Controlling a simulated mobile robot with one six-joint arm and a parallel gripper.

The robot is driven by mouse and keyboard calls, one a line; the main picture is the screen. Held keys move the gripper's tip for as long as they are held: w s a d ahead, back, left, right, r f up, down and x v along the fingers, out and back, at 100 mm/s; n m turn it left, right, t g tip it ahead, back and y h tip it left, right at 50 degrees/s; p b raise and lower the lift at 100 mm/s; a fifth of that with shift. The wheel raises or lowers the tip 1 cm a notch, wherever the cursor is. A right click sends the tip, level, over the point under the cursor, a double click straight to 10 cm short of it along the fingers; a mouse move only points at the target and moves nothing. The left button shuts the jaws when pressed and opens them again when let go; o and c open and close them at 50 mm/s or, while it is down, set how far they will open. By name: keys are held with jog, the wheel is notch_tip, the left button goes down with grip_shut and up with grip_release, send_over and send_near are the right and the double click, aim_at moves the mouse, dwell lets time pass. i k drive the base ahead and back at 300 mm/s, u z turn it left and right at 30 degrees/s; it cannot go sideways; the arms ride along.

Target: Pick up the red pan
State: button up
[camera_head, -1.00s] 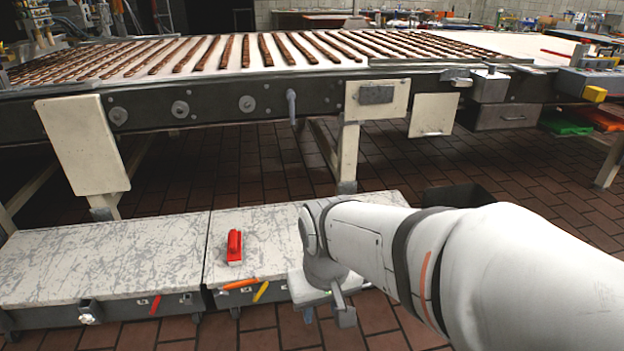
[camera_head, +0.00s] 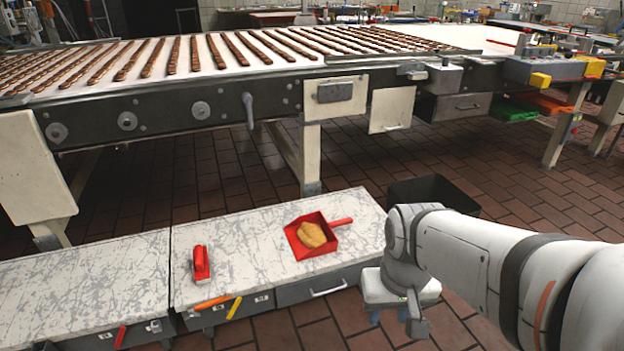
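The red pan (camera_head: 298,249) is a dustpan lying on the right part of the scratched white bench top. Its handle (camera_head: 341,222) points right and slightly back. A tan, rounded lump (camera_head: 312,234) rests in it. My gripper (camera_head: 414,320) is at the end of my white arm, right of the pan and in front of the bench, apart from the pan. Its fingers are small and dark from this view, and I cannot tell whether they are open or shut.
A red-handled brush (camera_head: 201,264) lies on the bench left of the pan. Orange and yellow handles (camera_head: 213,302) show at the front edge. A black bin (camera_head: 434,191) stands behind my arm. A conveyor (camera_head: 225,105) with rows of brown bars spans the back. Bare bench top surrounds the pan.

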aim_at(309, 236)
jog(key=u, duration=0.05)
jog(key=i, duration=1)
jog(key=z, duration=0.05)
